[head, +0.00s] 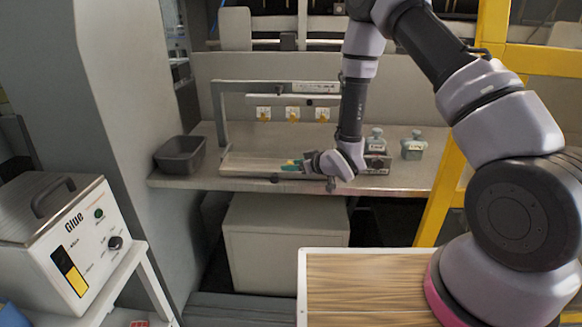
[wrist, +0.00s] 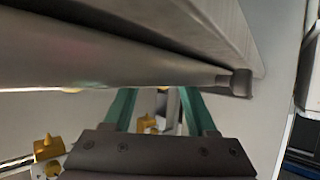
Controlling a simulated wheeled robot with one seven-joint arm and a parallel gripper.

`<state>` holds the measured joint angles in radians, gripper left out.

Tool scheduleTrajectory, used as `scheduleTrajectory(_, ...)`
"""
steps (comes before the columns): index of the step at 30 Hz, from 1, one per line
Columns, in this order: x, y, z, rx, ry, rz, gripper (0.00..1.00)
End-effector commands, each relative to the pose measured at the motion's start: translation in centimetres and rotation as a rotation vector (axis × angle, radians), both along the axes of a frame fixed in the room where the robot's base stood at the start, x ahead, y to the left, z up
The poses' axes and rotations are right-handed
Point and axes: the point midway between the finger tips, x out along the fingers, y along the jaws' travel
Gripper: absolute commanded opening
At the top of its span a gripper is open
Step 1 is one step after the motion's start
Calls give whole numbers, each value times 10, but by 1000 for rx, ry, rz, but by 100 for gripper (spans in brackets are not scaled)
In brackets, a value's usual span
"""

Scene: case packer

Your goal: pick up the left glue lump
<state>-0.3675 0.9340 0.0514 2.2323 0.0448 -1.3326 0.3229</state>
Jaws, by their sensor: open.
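In the head view, a row of yellow-orange pieces hangs below white plates under the rail: left (head: 264,115), middle (head: 293,115) and right (head: 322,115). I cannot tell whether these are nozzles or carry glue lumps; no separate left glue lump is clear. My gripper (head: 289,165) is low over the bench, below these pieces, its teal fingers pointing left. In the wrist view the fingers (wrist: 158,98) are apart, with nothing held between them. A yellow piece (wrist: 149,126) shows between them, beyond the tips or behind. Another yellow piece (wrist: 47,148) shows at lower left.
A grey bar (wrist: 120,70) crosses close in front of the fingers in the wrist view. A dark bin (head: 180,155) stands left on the bench (head: 205,180). Grey containers (head: 412,149) stand right of my wrist. A glue machine (head: 60,240) is at far left, a yellow frame (head: 445,185) at right.

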Motion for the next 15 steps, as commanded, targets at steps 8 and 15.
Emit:
scheduleTrajectory(8, 0, 0, 0, 0, 0, 0, 0)
scheduleTrajectory(15, 0, 0, 0, 0, 0, 0, 0)
